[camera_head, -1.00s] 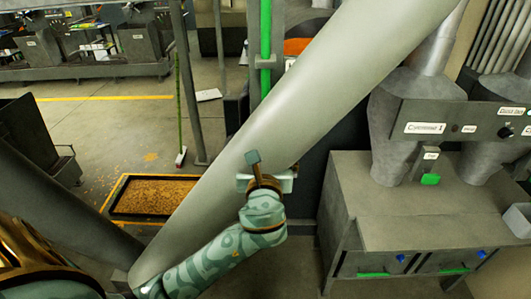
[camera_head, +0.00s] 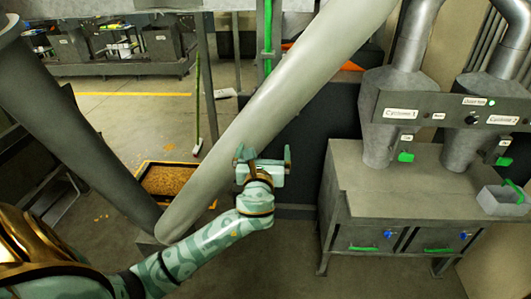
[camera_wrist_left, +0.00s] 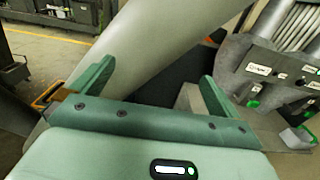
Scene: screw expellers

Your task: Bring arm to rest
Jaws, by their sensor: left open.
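My left arm comes in from the lower left in the head view, bent at the elbow. Its gripper (camera_head: 262,157) is raised in front of the large grey diagonal pipe (camera_head: 290,95). The left wrist view shows its two green fingers (camera_wrist_left: 153,82) spread wide apart with nothing between them. The pipe runs behind the fingers in that view; I cannot tell how close it is. My right gripper is not in view.
A grey cabinet (camera_head: 390,190) with a cyclone control panel (camera_head: 450,112) stands at right, a small grey bin (camera_head: 503,200) on its right end. A tray of brown grain (camera_head: 165,180) lies behind the pipe. A green-handled broom (camera_head: 197,100) stands farther back. Open floor lies left of the cabinet.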

